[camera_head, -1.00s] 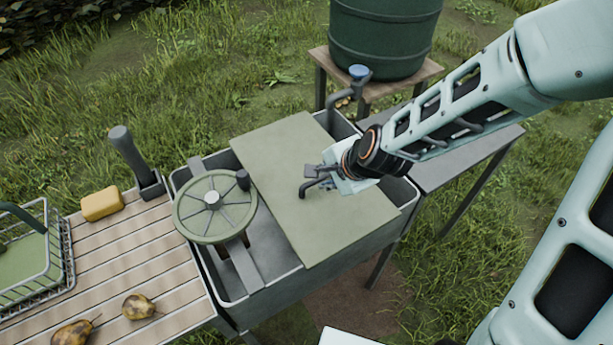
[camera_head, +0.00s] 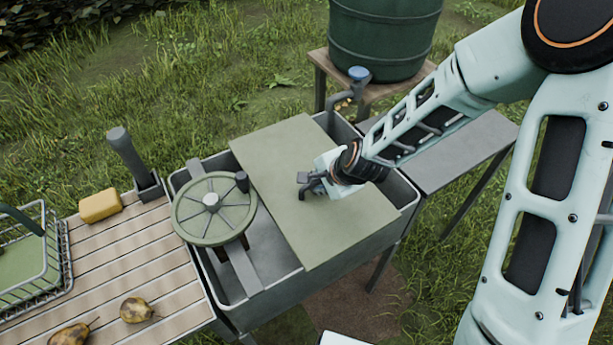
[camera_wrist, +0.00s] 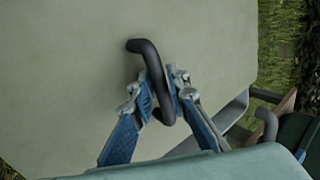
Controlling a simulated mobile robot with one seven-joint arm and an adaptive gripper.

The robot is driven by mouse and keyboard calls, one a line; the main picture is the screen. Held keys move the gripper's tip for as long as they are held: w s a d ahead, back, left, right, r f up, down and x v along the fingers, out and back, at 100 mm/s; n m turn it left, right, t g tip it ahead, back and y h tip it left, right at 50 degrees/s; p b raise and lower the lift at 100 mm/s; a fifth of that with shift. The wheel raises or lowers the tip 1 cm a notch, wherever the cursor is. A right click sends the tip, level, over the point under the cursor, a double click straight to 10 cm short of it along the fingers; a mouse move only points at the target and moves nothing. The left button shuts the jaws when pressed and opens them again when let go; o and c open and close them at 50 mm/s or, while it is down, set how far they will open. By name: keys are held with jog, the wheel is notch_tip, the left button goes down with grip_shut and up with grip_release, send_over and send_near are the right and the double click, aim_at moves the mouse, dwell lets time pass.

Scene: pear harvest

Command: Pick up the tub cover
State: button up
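The tub cover (camera_head: 345,225) is a flat grey-green board lying across the right part of the grey tub (camera_head: 262,303). It also fills much of the wrist view (camera_wrist: 60,90). A dark bent handle (camera_wrist: 142,46) stands on the cover. My gripper (camera_head: 305,184) is low over the middle of the cover, at the handle. In the wrist view the two fingers of my gripper (camera_wrist: 163,78) lie on either side of the handle, tips very near it. Whether they press on it is not clear. The cover rests flat on the tub.
A green spoked wheel (camera_head: 190,220) is left of the cover. A slatted table (camera_head: 160,265) holds pears, a yellow block (camera_head: 100,206) and a wire basket (camera_head: 62,285). A green barrel (camera_head: 385,40) with a tap (camera_head: 358,80) stands behind; a grey side table (camera_head: 455,150) is right.

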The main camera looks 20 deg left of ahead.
jog(key=shift+c, duration=0.6)
grip_shut()
jog(key=shift+w+r, duration=0.1)
jog(key=shift+r, duration=0.1)
